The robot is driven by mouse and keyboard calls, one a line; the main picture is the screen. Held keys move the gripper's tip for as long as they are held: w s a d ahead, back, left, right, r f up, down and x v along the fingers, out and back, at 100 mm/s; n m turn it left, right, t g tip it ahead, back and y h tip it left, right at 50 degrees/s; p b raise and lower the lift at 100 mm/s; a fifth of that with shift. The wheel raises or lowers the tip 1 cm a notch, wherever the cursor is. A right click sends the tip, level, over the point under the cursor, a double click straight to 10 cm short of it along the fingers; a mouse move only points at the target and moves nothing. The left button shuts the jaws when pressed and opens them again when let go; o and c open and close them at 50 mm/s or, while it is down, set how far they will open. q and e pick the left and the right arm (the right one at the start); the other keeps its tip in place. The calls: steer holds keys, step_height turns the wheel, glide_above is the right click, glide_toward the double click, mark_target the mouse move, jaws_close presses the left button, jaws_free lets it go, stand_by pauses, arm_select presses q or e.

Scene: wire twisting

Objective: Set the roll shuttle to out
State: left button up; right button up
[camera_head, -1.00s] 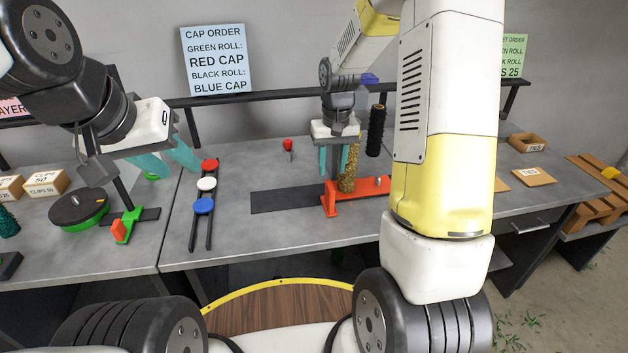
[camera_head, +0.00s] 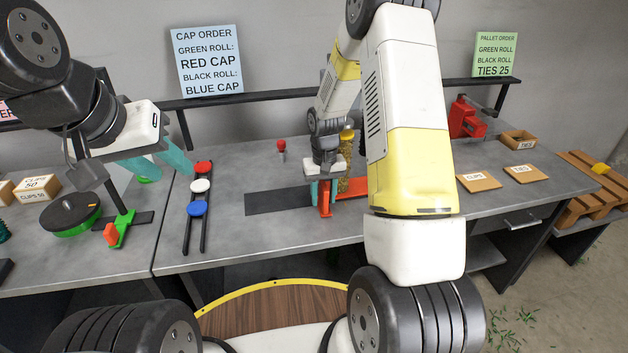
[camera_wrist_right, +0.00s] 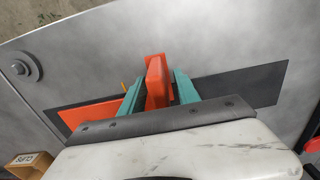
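The roll shuttle (camera_head: 325,204) is an orange-red carriage with an upright handle at its left end. It sits on a dark flat strip (camera_head: 275,202) on the middle table, and my arm hides its right part. A gold roll (camera_head: 347,172) stands by it. My right gripper (camera_head: 323,193) is lowered over the handle. In the right wrist view its teal fingers (camera_wrist_right: 160,88) stand on either side of the orange handle (camera_wrist_right: 156,78); whether they press on it is unclear. My left gripper (camera_head: 160,162) is open and empty above the left table edge.
A rack with red, white and blue caps (camera_head: 200,186) lies left of the strip. A black turntable (camera_head: 70,212) and green-orange fixture (camera_head: 119,229) stand further left. Right are a red device (camera_head: 466,120), card pads (camera_head: 478,182) and a ties box (camera_head: 518,139). The table front is clear.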

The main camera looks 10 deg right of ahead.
jaws_close()
stand_by(1.4)
